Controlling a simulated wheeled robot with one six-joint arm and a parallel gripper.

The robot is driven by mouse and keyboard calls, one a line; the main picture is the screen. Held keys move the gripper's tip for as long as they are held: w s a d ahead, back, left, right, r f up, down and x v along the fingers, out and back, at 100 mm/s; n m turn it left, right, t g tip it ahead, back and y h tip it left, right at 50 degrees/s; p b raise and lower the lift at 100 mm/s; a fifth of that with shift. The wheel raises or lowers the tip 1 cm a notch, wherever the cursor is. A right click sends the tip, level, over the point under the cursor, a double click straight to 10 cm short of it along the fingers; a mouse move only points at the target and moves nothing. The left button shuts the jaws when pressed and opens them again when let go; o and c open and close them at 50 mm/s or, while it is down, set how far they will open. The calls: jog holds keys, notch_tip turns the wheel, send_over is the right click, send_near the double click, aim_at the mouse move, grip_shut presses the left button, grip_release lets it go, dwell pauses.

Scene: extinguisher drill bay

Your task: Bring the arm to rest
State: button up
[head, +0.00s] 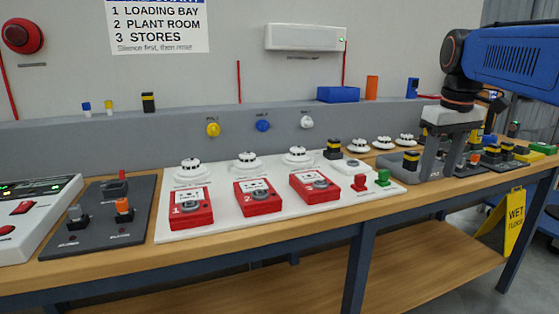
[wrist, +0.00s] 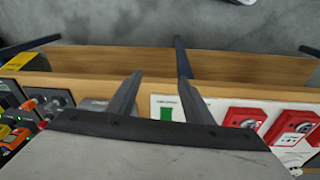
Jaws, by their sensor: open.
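My gripper (head: 441,172) hangs fingers down over the right part of the bench, at the end of my blue arm. Its two fingers are apart with nothing between them. In the wrist view my gripper (wrist: 160,77) also shows spread fingers, with the bench's front edge and shelf beyond them. In the head view the fingers hide part of a grey block and the panel behind. I cannot tell whether the fingertips touch anything.
The wooden bench (head: 300,232) carries a white board (head: 225,228) with three red call points, white detectors and red and green pieces. A dark panel (head: 135,237) stands left. A blue box (head: 338,94) sits on the back ledge. A yellow wet-floor sign (head: 514,222) stands at the right.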

jog(key=s+a+f+m+t, duration=0.1)
jog(key=s+a+f, duration=0.3)
jog(key=s+f, duration=0.6)
jog(key=s+a+f+m+t, duration=0.1)
jog(key=s+a+f, duration=0.3)
jog(key=s+f, duration=0.7)
notch_tip(320, 180, down, 4)
jog(key=shift+r+m+t, duration=0.25)
jog(key=shift+m+t, duration=0.05)
jog(key=shift+t, duration=0.3)
